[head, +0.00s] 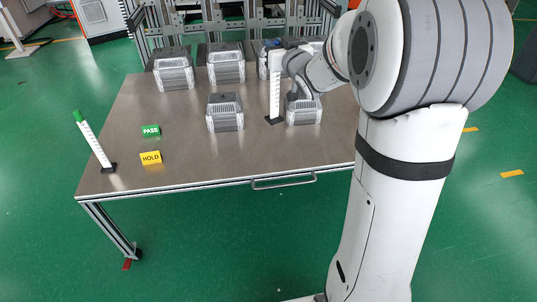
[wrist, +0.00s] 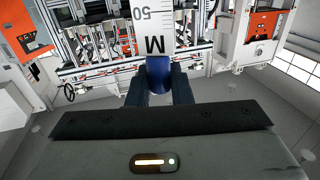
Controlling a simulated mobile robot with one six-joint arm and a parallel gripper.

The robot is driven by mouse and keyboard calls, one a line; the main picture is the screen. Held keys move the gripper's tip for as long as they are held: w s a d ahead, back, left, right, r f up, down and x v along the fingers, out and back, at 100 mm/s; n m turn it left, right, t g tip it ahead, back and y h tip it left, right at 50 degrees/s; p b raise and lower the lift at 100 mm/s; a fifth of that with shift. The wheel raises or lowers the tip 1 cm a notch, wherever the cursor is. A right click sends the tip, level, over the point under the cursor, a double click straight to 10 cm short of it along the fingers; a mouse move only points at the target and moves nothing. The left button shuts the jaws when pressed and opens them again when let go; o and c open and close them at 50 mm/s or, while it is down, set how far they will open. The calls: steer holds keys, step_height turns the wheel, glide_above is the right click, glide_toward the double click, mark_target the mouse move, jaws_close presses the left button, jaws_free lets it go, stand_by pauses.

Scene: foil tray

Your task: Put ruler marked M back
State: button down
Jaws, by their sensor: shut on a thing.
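The ruler marked M (wrist: 152,38) fills the top middle of the wrist view, white with black marks, its M and 50 upside down. My gripper (wrist: 160,76) is shut on its blue end. In the head view the white ruler (head: 275,98) is upright over the table, with a dark foot at its lower end. I cannot tell whether that foot touches the table. My gripper's fingers are hard to make out there. Another white ruler (head: 96,145) with a green top stands tilted in the picture on a dark base at the table's left.
Several foil trays stand on the table (head: 185,160), including one at the back left (head: 173,73), one in the middle (head: 225,114) and one (head: 304,112) just right of the held ruler. A green PASS sign (head: 150,131) and yellow HOLD sign (head: 151,158) are at left. The front middle is clear.

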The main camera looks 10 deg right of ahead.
steer(key=b, duration=0.6)
glide_above(275, 97)
step_height(275, 97, down, 6)
steer(key=f+b, duration=0.1)
steer(key=f, duration=0.2)
steer(key=f+b, duration=0.1)
steer(key=f, duration=0.2)
steer(key=w+f+b, duration=0.1)
steer(key=f, duration=0.3)
steer(key=shift+a, duration=0.1)
steer(key=shift+f, duration=0.15)
steer(key=c, duration=1.3)
jaws_free()
